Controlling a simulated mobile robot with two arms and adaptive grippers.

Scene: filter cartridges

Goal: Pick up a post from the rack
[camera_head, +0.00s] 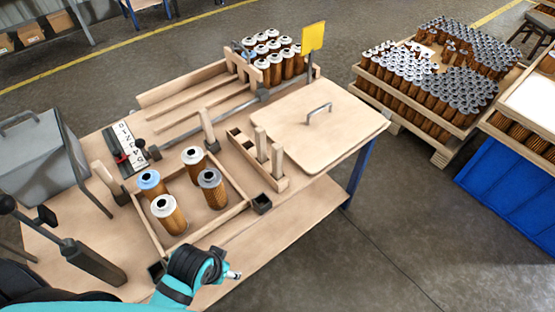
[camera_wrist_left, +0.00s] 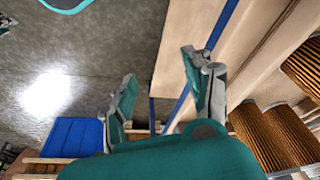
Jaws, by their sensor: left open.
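The rack (camera_head: 271,181) is a small wooden block with square sockets, left of the wooden board with a handle. Two pale wooden posts stand upright in its near part: one post (camera_head: 260,144) and another post (camera_head: 277,161). The sockets at its far end look empty. My left gripper (camera_head: 234,275) is at the table's near edge, in front of the rack and apart from it. In the left wrist view (camera_wrist_left: 165,88) its two fingers are spread with nothing between them. The posts cannot be made out in that view. My right gripper is not in view.
A wooden tray (camera_head: 233,212) with several filter cartridges lies left of the rack. A small dark cup (camera_head: 262,204) sits near the rack's near end. The lidded board (camera_head: 330,132) lies on its right. Crates of cartridges (camera_head: 405,102) stand beyond the table.

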